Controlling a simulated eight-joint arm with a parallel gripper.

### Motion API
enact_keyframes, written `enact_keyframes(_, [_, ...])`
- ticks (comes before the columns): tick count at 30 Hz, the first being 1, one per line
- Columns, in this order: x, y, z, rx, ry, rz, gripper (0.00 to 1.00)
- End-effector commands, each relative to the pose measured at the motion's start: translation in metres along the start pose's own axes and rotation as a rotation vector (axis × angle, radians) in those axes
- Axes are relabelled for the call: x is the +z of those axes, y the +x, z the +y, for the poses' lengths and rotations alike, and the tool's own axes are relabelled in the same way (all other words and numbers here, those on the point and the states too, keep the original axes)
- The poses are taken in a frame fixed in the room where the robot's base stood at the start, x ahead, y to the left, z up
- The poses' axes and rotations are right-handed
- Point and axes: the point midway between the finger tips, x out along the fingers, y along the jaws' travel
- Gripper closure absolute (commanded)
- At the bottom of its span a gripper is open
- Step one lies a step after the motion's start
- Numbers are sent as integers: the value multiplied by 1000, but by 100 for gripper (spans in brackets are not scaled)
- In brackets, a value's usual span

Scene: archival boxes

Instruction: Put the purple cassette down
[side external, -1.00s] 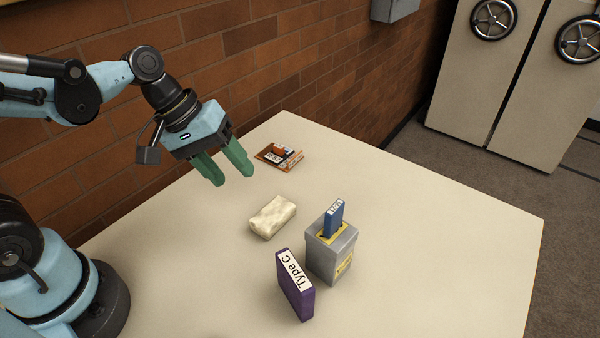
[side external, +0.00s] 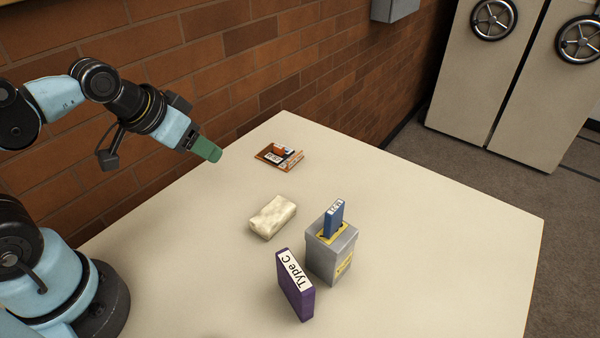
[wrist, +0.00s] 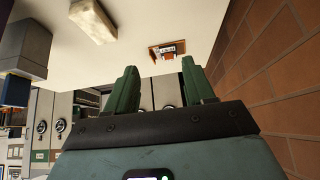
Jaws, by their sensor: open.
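The purple cassette (side external: 295,286) stands upright on the table, with a white "Type C" label on its edge. It is just left of and in front of the grey box. My gripper (side external: 212,153) is raised over the table's far left side, well away from the cassette, with nothing in it. In the wrist view my gripper (wrist: 160,85) shows two green fingers spread apart with empty space between them.
A grey box (side external: 325,263) holds an upright blue cassette (side external: 334,219). A pale stone-like block (side external: 272,217) lies left of it. An orange tray (side external: 267,154) with small items lies at the table's far corner. A brick wall (side external: 230,60) runs behind; the table's right side is clear.

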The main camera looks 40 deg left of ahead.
Motion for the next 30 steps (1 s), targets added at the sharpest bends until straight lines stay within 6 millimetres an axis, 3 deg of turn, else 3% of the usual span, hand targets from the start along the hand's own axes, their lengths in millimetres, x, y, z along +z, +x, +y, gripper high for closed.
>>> enact_keyframes(5, [1,8,17,107,133,-103,47])
enact_keyframes(15, [5,22,80,623,619,-232,47])
enact_keyframes(24, [5,21,120,1161,1060,-5,47])
enact_keyframes(30, [7,18,128,1390,1247,220,47])
